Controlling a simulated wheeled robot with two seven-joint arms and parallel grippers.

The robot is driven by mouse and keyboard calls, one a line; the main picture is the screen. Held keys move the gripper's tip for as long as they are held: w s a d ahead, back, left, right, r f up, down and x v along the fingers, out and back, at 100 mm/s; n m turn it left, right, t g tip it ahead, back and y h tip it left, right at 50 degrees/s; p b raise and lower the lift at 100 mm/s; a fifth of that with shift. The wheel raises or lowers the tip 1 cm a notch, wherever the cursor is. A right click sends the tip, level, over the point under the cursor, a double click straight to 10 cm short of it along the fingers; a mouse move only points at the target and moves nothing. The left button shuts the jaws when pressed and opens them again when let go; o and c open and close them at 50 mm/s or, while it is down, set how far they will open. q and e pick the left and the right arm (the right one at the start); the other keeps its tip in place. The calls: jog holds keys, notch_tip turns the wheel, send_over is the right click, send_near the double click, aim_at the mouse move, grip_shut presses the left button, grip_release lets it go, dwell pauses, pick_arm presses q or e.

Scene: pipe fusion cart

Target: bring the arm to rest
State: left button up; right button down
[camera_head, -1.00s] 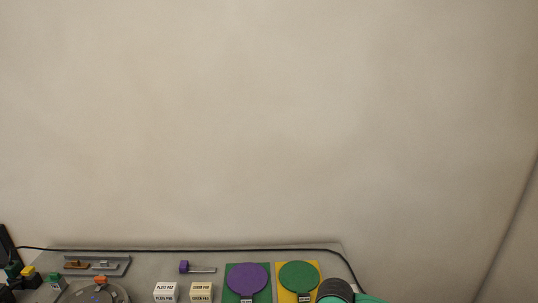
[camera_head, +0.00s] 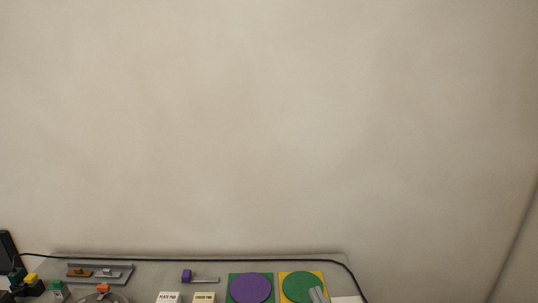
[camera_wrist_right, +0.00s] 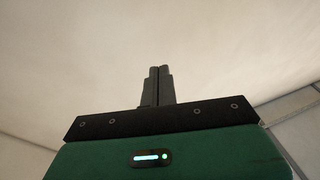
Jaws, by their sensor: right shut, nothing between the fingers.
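My right gripper (camera_head: 318,295) shows only as grey fingertips at the bottom edge of the head view, in front of the green disc. In the right wrist view its two dark fingers (camera_wrist_right: 158,86) stand together, shut with nothing between them. Behind the fingers there is only plain pale wall. Most of my right arm is out of the head view. My left gripper is in neither view.
The grey cart top runs along the bottom edge. It carries a purple disc (camera_head: 251,287), a green disc (camera_head: 297,286), pale labelled blocks (camera_head: 204,297), a purple-handled tool (camera_head: 187,276) and a grey tray (camera_head: 119,273). A black cable (camera_head: 200,258) runs along the back. The wall above is bare.

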jog(key=s+d+f+m+g+h, duration=0.25)
jog(key=d+f+g, duration=0.2)
jog(key=f, duration=0.35)
jog(key=s+d+f+m+g+h, duration=0.2)
jog(key=s+d+f+g+h, duration=0.15)
jog(key=d+f, duration=0.35)
jog(key=s+d+f+n+g, duration=0.1)
jog(key=s+f+g, duration=0.35)
jog(key=s, duration=0.45)
jog(key=s+d+f+n+g, duration=0.1)
jog(key=s+f+g, duration=0.4)
jog(key=s, duration=0.4)
jog(key=s+d+f+b+x, duration=0.1)
jog(key=s+x, duration=0.3)
jog(key=x, duration=1.2)
jog(key=s+f+x, duration=0.1)
jog(key=s+x, duration=0.2)
jog(key=x, duration=1.4)
jog(key=s+d+f+g, duration=0.1)
jog(key=s+d+f, duration=0.2)
jog(key=s+f, duration=1.6)
jog(key=shift+b, duration=0.4)
